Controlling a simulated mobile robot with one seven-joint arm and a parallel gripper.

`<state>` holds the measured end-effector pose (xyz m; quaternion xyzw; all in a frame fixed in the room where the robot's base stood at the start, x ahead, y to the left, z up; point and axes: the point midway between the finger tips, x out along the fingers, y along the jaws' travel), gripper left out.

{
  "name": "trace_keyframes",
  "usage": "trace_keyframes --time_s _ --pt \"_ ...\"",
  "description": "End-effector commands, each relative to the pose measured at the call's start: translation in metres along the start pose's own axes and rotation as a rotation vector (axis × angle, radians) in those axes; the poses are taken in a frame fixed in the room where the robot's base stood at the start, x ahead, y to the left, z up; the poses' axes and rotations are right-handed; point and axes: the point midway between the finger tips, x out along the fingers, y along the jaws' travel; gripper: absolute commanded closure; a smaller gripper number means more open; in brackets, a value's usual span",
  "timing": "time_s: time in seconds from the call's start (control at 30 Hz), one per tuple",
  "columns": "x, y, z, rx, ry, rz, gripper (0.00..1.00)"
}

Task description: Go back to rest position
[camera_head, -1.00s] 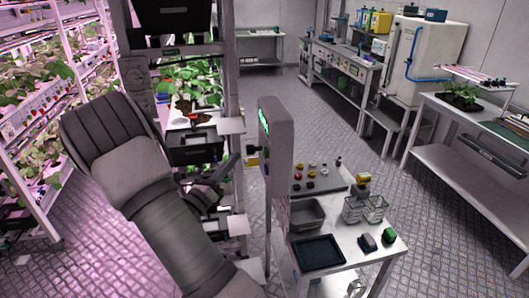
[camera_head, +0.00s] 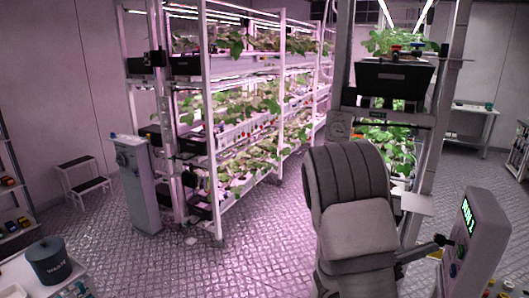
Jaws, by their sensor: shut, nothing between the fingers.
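My arm (camera_head: 352,215) rises from the bottom of the picture, right of centre, with its thick grey ribbed joint in front of a rack post. A dark slim part (camera_head: 425,248) sticks out to the right behind it, close to the display post; I cannot tell whether it belongs to my arm.
A display post (camera_head: 478,235) stands at the right, near the arm. A rack with a dark planter (camera_head: 395,80) is behind the arm. Long berry racks (camera_head: 212,130) fill the middle. A grey bin (camera_head: 48,262) is at lower left. The floor (camera_head: 150,255) at left centre is clear.

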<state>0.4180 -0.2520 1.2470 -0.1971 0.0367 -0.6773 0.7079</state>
Motion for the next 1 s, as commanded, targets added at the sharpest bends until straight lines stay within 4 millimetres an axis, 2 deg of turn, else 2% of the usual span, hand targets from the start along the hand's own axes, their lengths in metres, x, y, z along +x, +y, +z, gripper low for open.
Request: trace_keyframes --time_s 0.03,0.17,0.4,0.57,0.7,0.87,1.0 --pt "0.002 -0.015 0.001 0.062 0.062 -0.038 1.0" --pt "-0.001 -0.054 -0.005 0.237 0.251 -0.145 1.0" --pt "-0.032 -0.11 -0.022 0.579 0.595 -0.329 1.0" --pt "-0.066 -0.133 -0.031 0.813 0.824 -0.442 1.0" --pt "-0.101 -0.146 -0.033 1.018 1.025 -0.538 1.0" --pt "-0.143 -0.154 -0.026 1.245 1.258 -0.645 1.0" --pt "-0.18 -0.159 -0.011 1.435 1.467 -0.737 1.0"
